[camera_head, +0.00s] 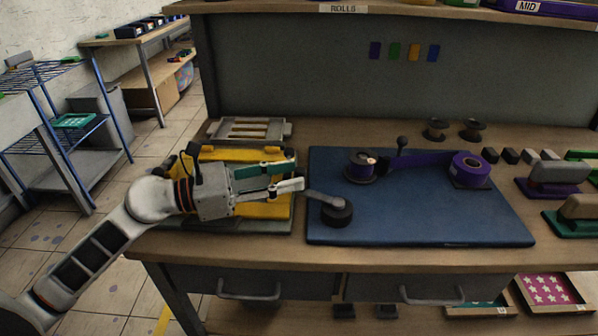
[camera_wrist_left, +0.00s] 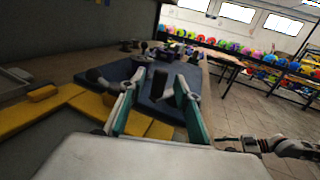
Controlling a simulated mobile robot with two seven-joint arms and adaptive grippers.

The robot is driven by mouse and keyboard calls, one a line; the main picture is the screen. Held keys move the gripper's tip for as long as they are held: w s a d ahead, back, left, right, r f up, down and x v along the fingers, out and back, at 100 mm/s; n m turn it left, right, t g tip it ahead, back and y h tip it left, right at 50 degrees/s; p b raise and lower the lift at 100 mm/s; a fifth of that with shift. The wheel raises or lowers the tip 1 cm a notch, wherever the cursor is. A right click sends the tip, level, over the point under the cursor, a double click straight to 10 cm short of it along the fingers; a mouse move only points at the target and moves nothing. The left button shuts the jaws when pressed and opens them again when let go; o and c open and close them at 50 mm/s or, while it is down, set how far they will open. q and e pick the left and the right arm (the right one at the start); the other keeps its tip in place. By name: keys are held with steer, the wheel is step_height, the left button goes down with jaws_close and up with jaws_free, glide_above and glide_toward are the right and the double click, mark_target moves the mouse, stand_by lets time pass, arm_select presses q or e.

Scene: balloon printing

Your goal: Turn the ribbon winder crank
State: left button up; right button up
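A grey bar (camera_head: 321,198) with a round black piece (camera_head: 337,213) lies at the left front of a blue board (camera_head: 430,215); it looks like the crank. On the board, a dark spool (camera_head: 360,168) is joined by purple ribbon (camera_head: 415,161) to a purple roll (camera_head: 472,168). A black-knobbed post (camera_head: 402,144) stands behind. My left gripper (camera_head: 297,175) is open, pointing right, its fingertips just left of the bar. Contact cannot be told. Its spread fingers show in the left wrist view (camera_wrist_left: 160,85). My right gripper (camera_wrist_left: 249,145) is small at that view's right edge; its fingers are unclear.
Two small spools (camera_head: 437,129) stand behind the board. Stamps (camera_head: 560,177) stand at the right. The board's front middle is clear.

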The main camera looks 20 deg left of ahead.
mark_target(302, 171)
arm_select(q)
steer(key=shift+x, duration=1.15)
steer(key=shift+w+d, duration=0.2)
steer(key=shift+d, duration=0.15)
jaws_close()
steer(key=shift+w+r+p, duration=0.1)
steer(key=shift+w+p, duration=0.2)
steer(key=shift+w, duration=0.05)
